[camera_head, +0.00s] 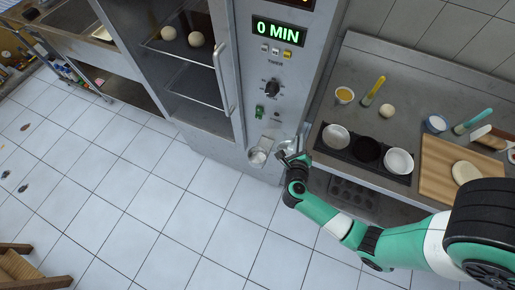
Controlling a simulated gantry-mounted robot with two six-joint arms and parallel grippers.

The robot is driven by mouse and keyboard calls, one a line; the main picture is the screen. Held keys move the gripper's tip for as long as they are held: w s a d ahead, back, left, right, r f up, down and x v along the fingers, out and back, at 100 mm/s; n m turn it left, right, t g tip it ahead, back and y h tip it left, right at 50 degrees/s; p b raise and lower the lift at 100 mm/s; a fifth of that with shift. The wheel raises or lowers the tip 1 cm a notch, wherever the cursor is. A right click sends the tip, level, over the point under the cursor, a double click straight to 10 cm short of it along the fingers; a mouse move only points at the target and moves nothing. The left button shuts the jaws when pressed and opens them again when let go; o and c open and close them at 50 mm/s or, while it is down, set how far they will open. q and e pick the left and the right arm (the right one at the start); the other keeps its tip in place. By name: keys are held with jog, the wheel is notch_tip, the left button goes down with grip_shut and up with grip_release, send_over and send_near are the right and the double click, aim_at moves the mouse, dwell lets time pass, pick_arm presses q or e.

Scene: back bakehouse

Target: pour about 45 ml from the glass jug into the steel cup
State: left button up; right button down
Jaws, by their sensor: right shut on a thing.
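My right gripper (284,156) is in front of the lower part of the oven's control panel, at the end of my green and white arm. It is shut on a small, pale, see-through thing that looks like the glass jug (284,145). The jug's outline, tilt and contents are too small to make out. Just left of it, low on the panel front, is a small grey vessel with a pale inside that looks like the steel cup (257,157). I cannot tell whether the two touch. My left gripper is not in view.
The steel oven (210,110) has its display reading 0 MIN and a door handle left of the panel. The counter (410,80) at right holds bowls (398,161), a yellow-filled cup (344,95), a dough ball (387,111) and a wooden board (438,168). The tiled floor (150,210) is mostly clear.

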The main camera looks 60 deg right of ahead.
dwell(0.6)
jog(key=shift+s+d+f, duration=0.1)
jog(key=shift+s+f, duration=0.05)
jog(key=s+d+m+t+p, duration=0.1)
jog(key=s+d+m+y+p, duration=0.1)
jog(key=s+m, duration=0.1)
jog(key=s+d+f+m+t+y+p, duration=0.1)
jog(key=s, duration=0.1)
jog(key=shift+d+m+t, duration=0.15)
jog(key=shift+m+t, duration=0.15)
jog(key=shift+m, duration=0.1)
jog(key=shift+s+d+f+m+p, duration=0.1)
jog(key=shift+s+d+m+p, duration=0.1)
jog(key=shift+s+m+p, duration=0.25)
jog(key=shift+d+f+m+t+y+p, duration=0.1)
jog(key=shift+f+m+t+y+p, duration=0.1)
jog(key=shift+m+t+y+p, duration=0.25)
